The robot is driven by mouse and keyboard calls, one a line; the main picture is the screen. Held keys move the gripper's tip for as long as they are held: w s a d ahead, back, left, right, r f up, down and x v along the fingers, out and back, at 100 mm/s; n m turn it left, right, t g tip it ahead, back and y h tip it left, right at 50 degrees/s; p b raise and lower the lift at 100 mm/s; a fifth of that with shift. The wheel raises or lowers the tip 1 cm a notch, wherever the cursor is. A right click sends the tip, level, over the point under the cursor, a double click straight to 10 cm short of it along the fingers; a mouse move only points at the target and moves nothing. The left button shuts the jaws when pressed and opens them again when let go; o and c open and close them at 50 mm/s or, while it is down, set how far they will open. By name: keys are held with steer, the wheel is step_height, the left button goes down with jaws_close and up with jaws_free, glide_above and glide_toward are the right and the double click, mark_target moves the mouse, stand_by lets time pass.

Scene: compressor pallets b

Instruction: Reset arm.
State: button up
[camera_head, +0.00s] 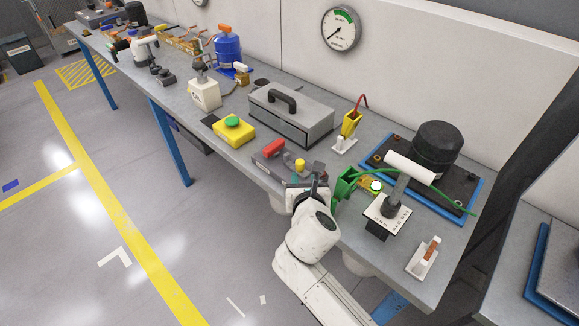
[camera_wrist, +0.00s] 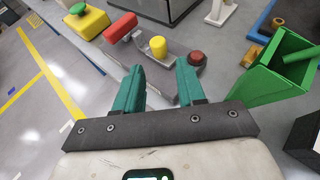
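My gripper (camera_wrist: 159,92) shows in the wrist view with its two green fingers apart and nothing between them. It points over the table's front edge, toward a grey block (camera_wrist: 155,60) with a red handle (camera_wrist: 120,27), a yellow knob (camera_wrist: 158,46) and a dark red knob (camera_wrist: 196,58). In the head view my white arm reaches up from below to the front edge of the grey table (camera_head: 225,128). The fingers (camera_head: 314,190) are small there and partly hidden by my wrist. I cannot tell whether they touch the block.
A green open box (camera_head: 343,187) stands just right of my gripper. Further right are a lever stand (camera_head: 386,210) and a black cylinder on a blue-edged pallet (camera_head: 434,150). A yellow box with a green button (camera_head: 234,131) and a grey toolbox (camera_head: 290,112) stand left and behind.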

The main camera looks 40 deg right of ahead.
steer(key=s+a+f+m+g+y, duration=0.2)
steer(key=s+a+m+y, duration=0.4)
steer(key=m, duration=0.8)
steer(key=s+a+f+m+g+y, duration=0.3)
steer(key=s+a+m, duration=0.4)
steer(key=m, duration=0.6)
steer(key=s+d+f+m+g, duration=0.1)
steer(key=s+d+f+g, duration=0.1)
steer(key=s+f, duration=0.4)
steer(key=s+g, duration=0.1)
steer(key=s, duration=0.4)
steer(key=shift+s+g, duration=0.15)
steer(key=shift+g, duration=0.25)
steer(key=shift+o, duration=0.2)
stand_by(0.7)
